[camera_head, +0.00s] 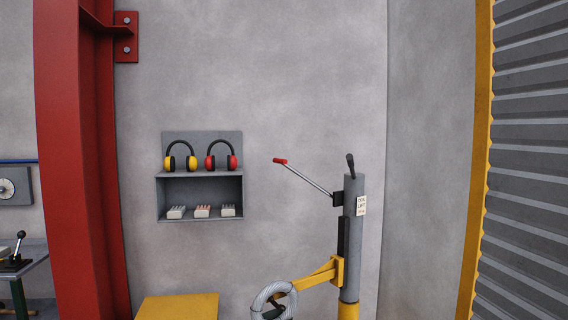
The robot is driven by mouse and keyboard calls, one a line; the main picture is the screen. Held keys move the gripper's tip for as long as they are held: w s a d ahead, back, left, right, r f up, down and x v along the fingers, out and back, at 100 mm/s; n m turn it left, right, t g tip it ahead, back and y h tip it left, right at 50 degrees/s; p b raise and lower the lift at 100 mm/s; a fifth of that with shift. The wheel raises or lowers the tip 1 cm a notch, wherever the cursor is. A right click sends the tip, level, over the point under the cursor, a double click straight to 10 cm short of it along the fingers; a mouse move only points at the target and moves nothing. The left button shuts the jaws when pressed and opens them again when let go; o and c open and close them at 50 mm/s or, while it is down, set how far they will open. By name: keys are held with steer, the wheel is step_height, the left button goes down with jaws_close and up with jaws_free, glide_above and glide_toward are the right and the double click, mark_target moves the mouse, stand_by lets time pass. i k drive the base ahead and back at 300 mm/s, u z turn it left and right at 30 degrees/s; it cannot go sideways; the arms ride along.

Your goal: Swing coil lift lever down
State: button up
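The coil lift lever (308,179) is a thin metal rod with a red grip (280,161) at its upper left end. It slopes up and to the left from a dark bracket (338,199) on the side of a grey post (353,230). The post carries a small white label with dark lettering (361,206) and a black handle (351,164) at its top. A yellow arm (320,275) reaches left from the post to a grey wire coil (272,300), cut off by the bottom edge. My gripper is not in view.
A wall shelf (199,216) holds two pairs of earmuffs and small boxes. A yellow surface (178,308) is below it. A red steel column (75,160) stands at left, beside a bench with a black lever (18,245). A ribbed shutter (530,150) is at right.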

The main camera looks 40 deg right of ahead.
mark_target(283, 162)
steer(key=z, duration=0.35)
steer(key=i, duration=0.9)
steer(key=k, duration=0.95)
steer(key=z, duration=0.15)
steer(key=i, duration=0.8)
